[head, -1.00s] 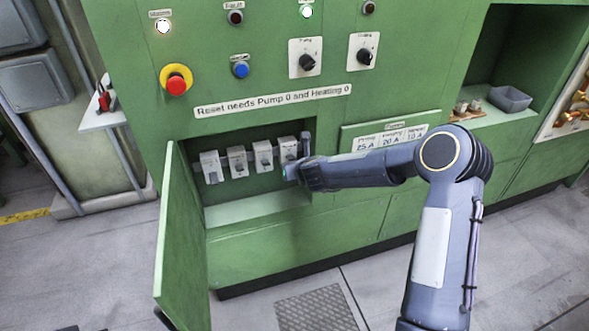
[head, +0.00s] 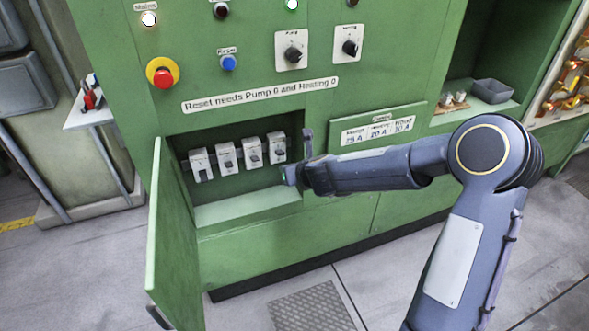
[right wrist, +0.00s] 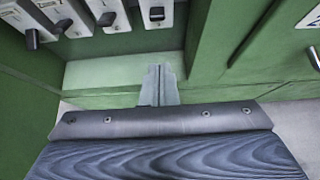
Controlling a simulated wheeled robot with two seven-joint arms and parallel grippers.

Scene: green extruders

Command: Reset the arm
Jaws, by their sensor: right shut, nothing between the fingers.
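My right arm reaches in from the right in the head view. My right gripper (head: 290,174) is at the right edge of the open breaker compartment, just right of and below the last breaker, apart from it. In the right wrist view the gripper (right wrist: 158,80) is shut and empty, over the compartment's pale ledge. Several white breakers (head: 226,156) sit in a row inside; the first one's lever area is hard to make out. The rightmost breaker (head: 276,147) is clear of the gripper; breaker levers also show in the right wrist view (right wrist: 107,18). My left gripper is not in view.
The green cabinet door (head: 172,235) stands open at left. Above are a red emergency stop (head: 162,73), a blue button (head: 228,62) and two black knobs, pump (head: 293,54) and heating (head: 350,47). A sign reads "Reset needs Pump 0 and Heating 0" (head: 260,96). Floor in front is clear.

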